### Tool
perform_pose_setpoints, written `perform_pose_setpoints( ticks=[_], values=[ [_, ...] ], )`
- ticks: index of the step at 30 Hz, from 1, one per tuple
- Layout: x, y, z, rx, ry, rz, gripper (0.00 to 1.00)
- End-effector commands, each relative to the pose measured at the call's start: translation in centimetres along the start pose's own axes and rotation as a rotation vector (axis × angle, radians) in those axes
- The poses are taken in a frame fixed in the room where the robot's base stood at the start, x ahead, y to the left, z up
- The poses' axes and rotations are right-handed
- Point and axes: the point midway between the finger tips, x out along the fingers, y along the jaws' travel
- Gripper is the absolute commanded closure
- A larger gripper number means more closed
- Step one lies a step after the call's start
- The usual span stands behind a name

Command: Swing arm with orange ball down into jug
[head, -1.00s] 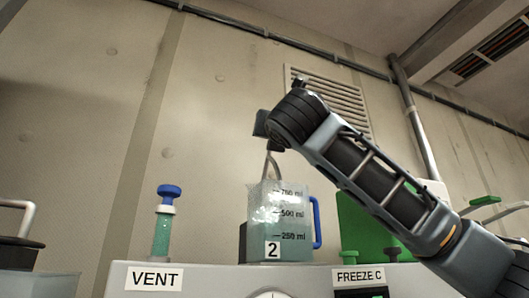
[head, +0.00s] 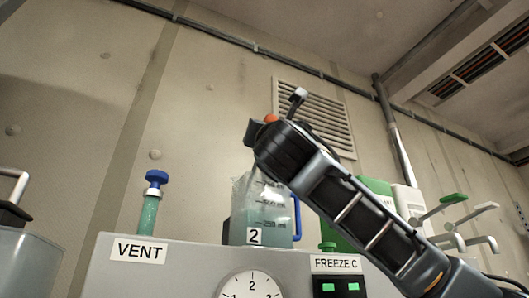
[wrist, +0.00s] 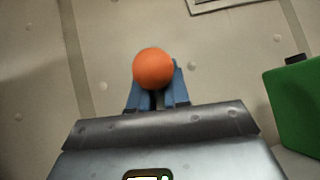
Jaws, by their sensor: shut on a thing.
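The orange ball (wrist: 154,68) sits at the tips of my gripper (wrist: 157,93), whose blue fingers are shut on it. In the head view only a sliver of the ball (head: 271,118) shows above my dark wrist. A short grey bar with a dark end (head: 298,97) rises just right of it; I cannot tell whether it belongs to the swing arm. The clear jug (head: 262,212) has a blue handle, volume marks and a label 2. It stands upright behind and below my wrist, which hides part of its top. The swing arm's lower end is not clear.
A blue-topped vial (head: 150,205) stands at left on the grey panel (head: 185,268) above the VENT label. A dial (head: 250,286) is on its front. A green box (head: 375,190) and green-tipped levers (head: 453,198) are at right.

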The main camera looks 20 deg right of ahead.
Motion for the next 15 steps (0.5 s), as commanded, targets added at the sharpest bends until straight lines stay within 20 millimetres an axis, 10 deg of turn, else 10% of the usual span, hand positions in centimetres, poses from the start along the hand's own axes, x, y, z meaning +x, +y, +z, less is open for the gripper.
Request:
perform_pose_setpoints(
  ticks=[8,15],
  values=[
    [-0.22,0.06,0.41,0.002,-0.009,0.002,0.64],
    [-0.2,0.02,0.15,0.001,-0.003,0.001,0.63]
  ],
)
